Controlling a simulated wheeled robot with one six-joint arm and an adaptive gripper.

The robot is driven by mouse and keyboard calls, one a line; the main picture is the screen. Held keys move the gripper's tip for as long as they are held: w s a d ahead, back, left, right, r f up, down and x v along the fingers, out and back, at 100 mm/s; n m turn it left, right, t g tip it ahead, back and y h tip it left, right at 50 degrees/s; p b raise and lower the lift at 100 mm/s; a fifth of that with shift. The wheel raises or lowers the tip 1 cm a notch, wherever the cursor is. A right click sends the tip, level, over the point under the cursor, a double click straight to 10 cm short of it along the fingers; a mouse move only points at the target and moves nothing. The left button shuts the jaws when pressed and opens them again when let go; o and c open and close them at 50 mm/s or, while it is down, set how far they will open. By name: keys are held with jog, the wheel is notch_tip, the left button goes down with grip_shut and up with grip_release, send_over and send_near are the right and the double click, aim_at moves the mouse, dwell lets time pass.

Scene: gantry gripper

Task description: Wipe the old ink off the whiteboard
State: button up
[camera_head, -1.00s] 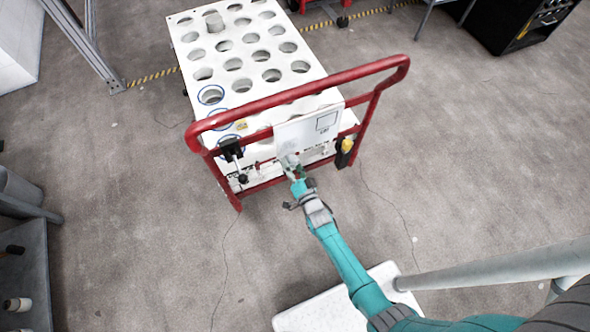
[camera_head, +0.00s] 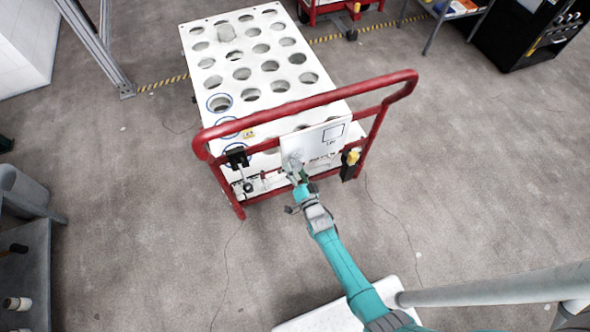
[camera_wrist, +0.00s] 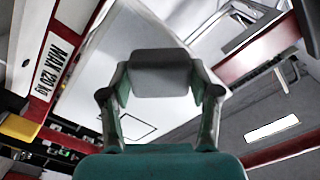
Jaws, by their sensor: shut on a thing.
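The whiteboard (camera_head: 305,142) is a small white panel on the red frame of a white cart. It bears a drawn dark rectangle and small dark lettering near its right side. In the wrist view the whiteboard (camera_wrist: 98,75) shows behind the gripper, with a rectangle outline low on it. My gripper (camera_head: 297,172) is at the board's lower left part. In the wrist view my gripper (camera_wrist: 160,88) is shut on a grey block (camera_wrist: 160,70), likely an eraser. The block is in front of the board; I cannot tell whether it touches.
The cart's red rail (camera_head: 300,103) runs along the board's top. A black clamp (camera_head: 237,158) is left of the board, and a yellow-and-black item (camera_head: 350,160) is to its right. The cart top (camera_head: 245,65) has rows of round holes. Open floor (camera_head: 470,190) lies to the right.

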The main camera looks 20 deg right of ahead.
aim_at(299, 155)
jog(key=shift+w, duration=1)
jog(key=shift+d, duration=0.1)
jog(key=shift+s+d, duration=0.15)
jog(key=shift+d, duration=1.7)
jog(key=shift+w+a+r, duration=0.1)
jog(key=shift+w+a, duration=0.1)
jog(key=shift+a, duration=0.6)
jog(key=shift+w+a, duration=0.15)
jog(key=shift+a, duration=0.6)
jog(key=shift+w+a+r, duration=0.1)
jog(key=shift+a, duration=0.35)
jog(key=shift+c, duration=0.5)
